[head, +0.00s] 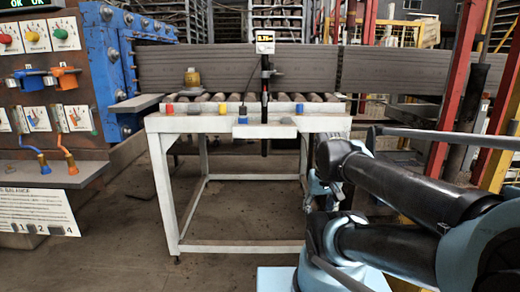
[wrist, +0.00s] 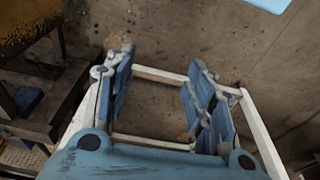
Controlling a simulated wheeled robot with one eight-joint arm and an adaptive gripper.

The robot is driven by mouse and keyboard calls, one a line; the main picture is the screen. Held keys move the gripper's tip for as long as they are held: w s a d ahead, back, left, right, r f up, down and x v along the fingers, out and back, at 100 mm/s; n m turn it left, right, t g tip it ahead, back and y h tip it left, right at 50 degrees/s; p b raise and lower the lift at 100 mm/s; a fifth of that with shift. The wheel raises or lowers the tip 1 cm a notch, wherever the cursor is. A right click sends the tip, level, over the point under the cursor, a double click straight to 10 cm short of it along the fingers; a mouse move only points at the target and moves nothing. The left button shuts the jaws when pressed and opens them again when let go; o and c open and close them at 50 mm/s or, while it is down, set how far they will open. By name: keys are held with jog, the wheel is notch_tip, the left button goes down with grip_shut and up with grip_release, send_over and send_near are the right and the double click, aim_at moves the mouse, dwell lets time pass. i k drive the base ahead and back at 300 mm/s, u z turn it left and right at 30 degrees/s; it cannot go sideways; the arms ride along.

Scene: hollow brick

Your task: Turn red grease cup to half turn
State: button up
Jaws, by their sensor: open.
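The red grease cup (head: 169,108) is a small red piece at the left end of the white roller table's front rail in the head view. A yellow cup (head: 222,108) and blue cups (head: 300,108) sit further right along the same rail. My gripper (wrist: 160,60) is open and empty in the wrist view, its two blue fingers spread over the floor and the white table frame. It is well away from the red cup, which the wrist view does not show. The cup's turn marking is too small to read.
The white roller table (head: 188,124) stands ahead, with a display on a post (head: 265,45) at its middle. A brown panel with knobs and levers (head: 30,85) and a blue machine (head: 103,60) stand at left. Red posts (head: 452,100) are at right. Floor in front is clear.

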aim_at(169, 106)
jog(key=u, duration=0.05)
jog(key=k, duration=0.45)
jog(key=u, duration=0.55)
jog(key=i, duration=1.25)
jog(key=u, duration=0.05)
